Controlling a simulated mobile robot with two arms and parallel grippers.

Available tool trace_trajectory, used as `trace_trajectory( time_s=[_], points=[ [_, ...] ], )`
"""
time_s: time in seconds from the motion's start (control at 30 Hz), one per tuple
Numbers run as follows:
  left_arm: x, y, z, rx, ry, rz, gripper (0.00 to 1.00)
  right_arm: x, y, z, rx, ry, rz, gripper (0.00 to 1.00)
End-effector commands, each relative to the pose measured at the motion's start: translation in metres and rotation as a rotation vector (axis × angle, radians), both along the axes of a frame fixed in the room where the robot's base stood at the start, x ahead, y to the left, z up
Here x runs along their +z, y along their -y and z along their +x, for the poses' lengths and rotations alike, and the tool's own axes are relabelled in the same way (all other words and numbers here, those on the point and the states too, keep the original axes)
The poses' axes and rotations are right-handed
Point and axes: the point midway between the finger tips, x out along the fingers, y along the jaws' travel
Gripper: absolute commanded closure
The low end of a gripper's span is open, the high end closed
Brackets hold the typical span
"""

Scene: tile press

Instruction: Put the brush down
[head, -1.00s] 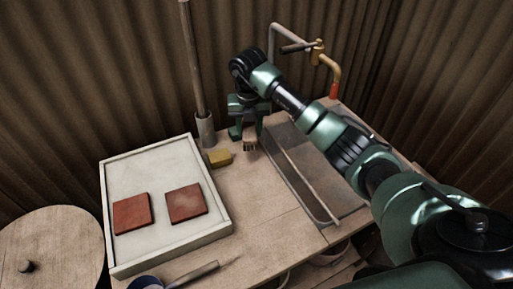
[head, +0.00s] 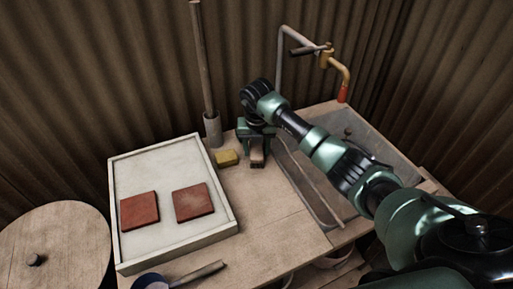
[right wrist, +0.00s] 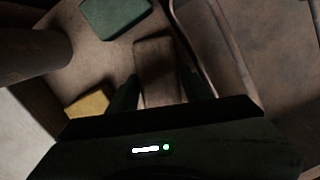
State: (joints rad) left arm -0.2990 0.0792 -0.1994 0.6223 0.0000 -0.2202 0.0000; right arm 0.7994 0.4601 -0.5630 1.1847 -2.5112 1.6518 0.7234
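My right gripper (head: 257,160) is low over the wooden table, right of the yellow block. The brush (head: 257,153) is between its fingers, and the fingers look closed on its sides. In the right wrist view the brush (right wrist: 160,72) shows as a brown block with a finger close along each side. The brush's lower end is at or very near the tabletop; I cannot tell whether it touches. My left gripper is not in view.
A yellow block (head: 227,158) and a pole in a holder (head: 212,130) stand to the left. A white-rimmed tray (head: 178,238) holds two red tiles. A grey basin (head: 318,192) is to the right. A green block (right wrist: 115,15) shows in the wrist view.

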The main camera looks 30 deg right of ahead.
Motion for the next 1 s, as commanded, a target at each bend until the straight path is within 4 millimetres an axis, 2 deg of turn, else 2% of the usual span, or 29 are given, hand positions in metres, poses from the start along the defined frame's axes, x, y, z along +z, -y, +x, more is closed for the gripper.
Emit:
trace_trajectory(
  time_s=[0.3, 0.47, 0.57, 0.8, 1.0],
  points=[
    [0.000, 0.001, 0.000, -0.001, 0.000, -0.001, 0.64, 0.001, 0.000, 0.000, 0.000, 0.000, 0.000, 0.37],
    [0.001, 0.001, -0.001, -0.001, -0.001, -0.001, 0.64, 0.010, 0.000, 0.000, 0.000, 0.002, 0.000, 0.37],
    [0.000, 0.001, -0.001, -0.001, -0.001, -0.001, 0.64, 0.026, 0.000, -0.001, 0.001, 0.005, -0.001, 0.37],
    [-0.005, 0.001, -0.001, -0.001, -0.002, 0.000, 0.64, 0.078, -0.003, -0.007, 0.001, 0.005, -0.001, 0.37],
    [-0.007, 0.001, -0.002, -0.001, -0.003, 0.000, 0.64, 0.110, -0.005, -0.011, 0.001, 0.003, -0.001, 0.37]
  ],
)
